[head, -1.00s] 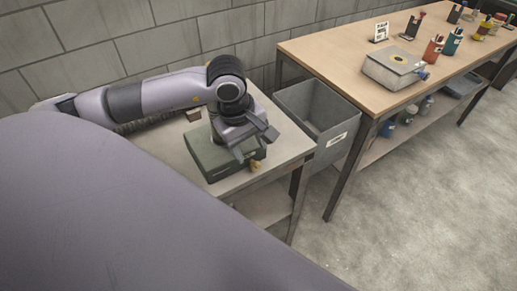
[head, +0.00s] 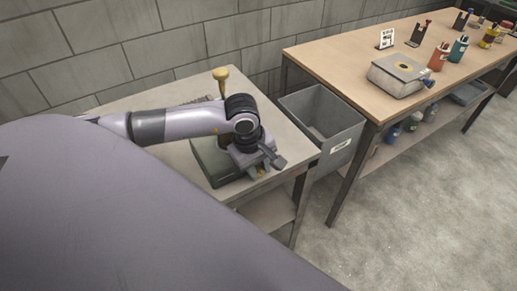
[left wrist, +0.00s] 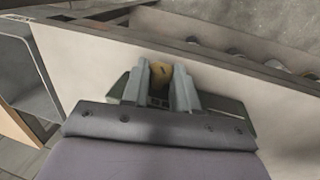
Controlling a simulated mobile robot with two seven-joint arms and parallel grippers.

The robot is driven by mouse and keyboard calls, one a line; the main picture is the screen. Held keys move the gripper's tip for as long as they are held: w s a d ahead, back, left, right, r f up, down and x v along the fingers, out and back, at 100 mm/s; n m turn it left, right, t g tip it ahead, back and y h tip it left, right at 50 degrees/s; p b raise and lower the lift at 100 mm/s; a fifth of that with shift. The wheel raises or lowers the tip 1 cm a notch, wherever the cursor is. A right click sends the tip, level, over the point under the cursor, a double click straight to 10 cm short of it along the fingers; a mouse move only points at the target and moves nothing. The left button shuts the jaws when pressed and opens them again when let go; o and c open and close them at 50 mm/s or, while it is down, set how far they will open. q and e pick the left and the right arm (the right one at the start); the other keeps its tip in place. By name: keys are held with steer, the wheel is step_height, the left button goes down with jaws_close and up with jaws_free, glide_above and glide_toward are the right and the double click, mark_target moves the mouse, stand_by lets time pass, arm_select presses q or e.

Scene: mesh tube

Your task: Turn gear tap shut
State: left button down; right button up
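A low grey-green box (head: 207,162) sits near the front edge of the small side table. A small brass-coloured piece, which looks like the tap (left wrist: 160,72), is at the box. My left gripper (head: 264,168) is down over the box's right end. In the left wrist view the two fingers (left wrist: 162,84) stand on either side of the brass piece, with a narrow gap between them. I cannot tell whether they press on it. The arm and gripper hide much of the box. My right gripper is not in view.
A yellow-topped post (head: 220,80) stands behind my left arm. A grey bin (head: 330,130) is right of the side table (head: 285,125). A long workbench (head: 350,65) beyond holds a grey box device (head: 400,75), a sign and several tool cups. The floor at right is clear.

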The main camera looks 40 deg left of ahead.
arm_select(q)
steer(key=shift+w+d+g+y+b, duration=0.1)
steer(key=shift+w+g+y+b, duration=0.15)
steer(key=shift+g, duration=0.4)
steer(key=shift+w+d+g+y+b, duration=0.1)
steer(key=shift+g+y+b, duration=0.2)
steer(key=shift+g, duration=0.35)
steer(key=shift+w+f+g+y+b, duration=0.15)
steer(key=shift+g+y+b, duration=0.2)
steer(key=shift+g+b, duration=0.45)
steer(key=shift+g, duration=0.4)
steer(key=c, duration=0.9)
jaws_free()
steer(key=shift+o, duration=0.2)
